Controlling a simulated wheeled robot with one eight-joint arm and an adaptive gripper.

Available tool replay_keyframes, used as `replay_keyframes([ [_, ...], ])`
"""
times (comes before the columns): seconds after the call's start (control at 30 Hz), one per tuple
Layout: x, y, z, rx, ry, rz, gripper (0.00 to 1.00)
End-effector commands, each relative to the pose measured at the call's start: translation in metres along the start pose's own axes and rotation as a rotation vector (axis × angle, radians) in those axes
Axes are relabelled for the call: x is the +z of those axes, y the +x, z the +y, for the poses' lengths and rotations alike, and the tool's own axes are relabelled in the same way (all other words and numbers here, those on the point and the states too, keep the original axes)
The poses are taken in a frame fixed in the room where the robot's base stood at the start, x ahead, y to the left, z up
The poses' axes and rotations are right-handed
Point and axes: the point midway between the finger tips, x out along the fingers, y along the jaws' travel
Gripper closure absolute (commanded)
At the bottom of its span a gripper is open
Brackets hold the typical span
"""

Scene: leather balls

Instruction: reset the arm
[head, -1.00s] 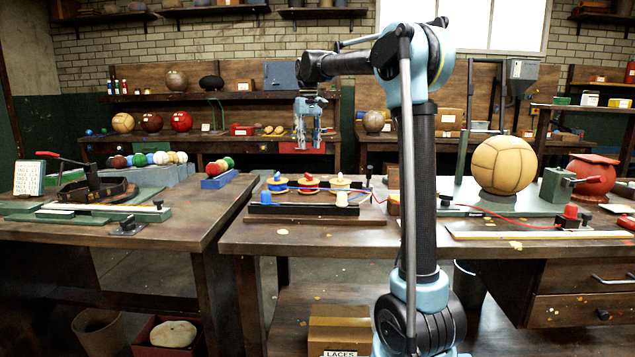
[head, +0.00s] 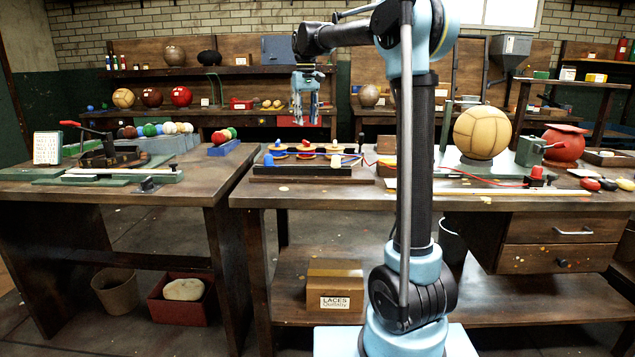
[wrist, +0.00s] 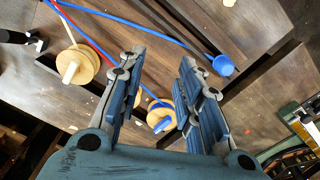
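My gripper (head: 305,122) hangs fingers-down at the end of my raised, bent arm, above the bench in the head view. Its two blue-grey fingers stand apart with nothing between them; it also shows in the wrist view (wrist: 161,62). The wrist view looks past the fingers to the bench top, with wooden spools (wrist: 78,66), blue and red cords and a blue peg (wrist: 223,65) below. Nothing touches the fingers.
The bench below holds a rack of spools (head: 305,151), a large tan ball (head: 481,133) on a green stand and a red ball (head: 563,146). A left bench (head: 95,192) carries small balls and a clamp. A box marked LACES (head: 334,284) sits on the lower shelf.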

Motion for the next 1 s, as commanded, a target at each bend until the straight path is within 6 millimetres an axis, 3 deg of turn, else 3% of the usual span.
replay_keyframes([
  [0.47, 0.072, 0.013, 0.032, 0.003, 0.061, 0.027, 0.68],
  [0.77, 0.161, 0.046, 0.053, 0.007, 0.125, 0.060, 0.68],
  [1.0, 0.232, 0.084, 0.063, 0.012, 0.179, 0.088, 0.68],
])
